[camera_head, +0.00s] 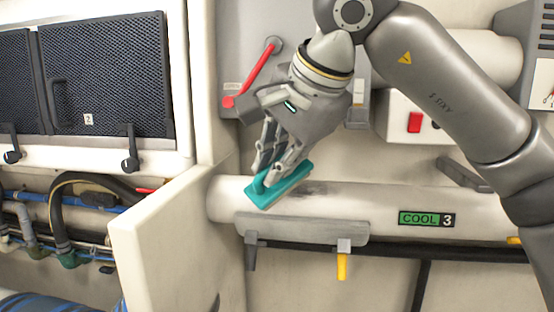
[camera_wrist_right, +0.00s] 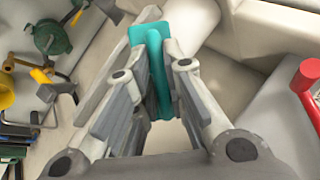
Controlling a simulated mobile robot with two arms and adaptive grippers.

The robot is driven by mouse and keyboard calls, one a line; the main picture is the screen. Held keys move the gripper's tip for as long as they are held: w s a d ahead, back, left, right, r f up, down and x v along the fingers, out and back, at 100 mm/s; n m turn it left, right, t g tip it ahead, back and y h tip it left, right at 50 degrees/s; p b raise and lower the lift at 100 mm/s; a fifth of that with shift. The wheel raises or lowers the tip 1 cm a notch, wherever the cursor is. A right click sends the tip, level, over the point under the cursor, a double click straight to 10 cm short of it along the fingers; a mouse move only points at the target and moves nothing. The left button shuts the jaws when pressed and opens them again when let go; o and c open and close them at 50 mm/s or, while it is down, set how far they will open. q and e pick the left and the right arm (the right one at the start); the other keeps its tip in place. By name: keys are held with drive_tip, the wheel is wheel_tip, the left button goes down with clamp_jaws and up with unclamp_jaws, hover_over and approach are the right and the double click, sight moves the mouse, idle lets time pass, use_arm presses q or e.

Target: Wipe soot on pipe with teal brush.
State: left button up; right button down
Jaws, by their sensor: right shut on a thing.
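The teal brush (camera_head: 281,187) is in my right gripper (camera_head: 270,172), whose fingers are shut on its handle. The brush also shows in the right wrist view (camera_wrist_right: 154,45) between the fingers (camera_wrist_right: 160,85). In the head view it lies tilted against the upper left part of the white pipe (camera_head: 375,205); I cannot tell how firmly it touches. A dark soot smudge (camera_head: 318,189) shows on the pipe just right of the brush. The brush may hide part of it. My left gripper is not in view.
A green "COOL 3" label (camera_head: 426,219) is on the pipe. A grey bracket (camera_head: 300,228) with a yellow-tipped lever (camera_head: 342,265) sits below. A cream panel (camera_head: 165,245) stands at left. A red-handled lever (camera_head: 258,72) and red switch (camera_head: 415,122) are above.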

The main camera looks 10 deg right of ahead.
drive_tip(key=shift+w+d+f, duration=0.1)
drive_tip(key=shift+w+f, duration=0.05)
drive_tip(key=shift+f, duration=0.05)
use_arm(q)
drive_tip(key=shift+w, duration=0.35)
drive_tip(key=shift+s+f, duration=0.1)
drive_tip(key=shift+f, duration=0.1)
use_arm(e)
drive_tip(key=shift+w+d+f, duration=0.15)
drive_tip(key=shift+w+f, duration=0.2)
drive_tip(key=shift+f, duration=0.05)
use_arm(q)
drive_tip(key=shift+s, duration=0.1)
use_arm(e)
drive_tip(key=shift+s+d, duration=0.1)
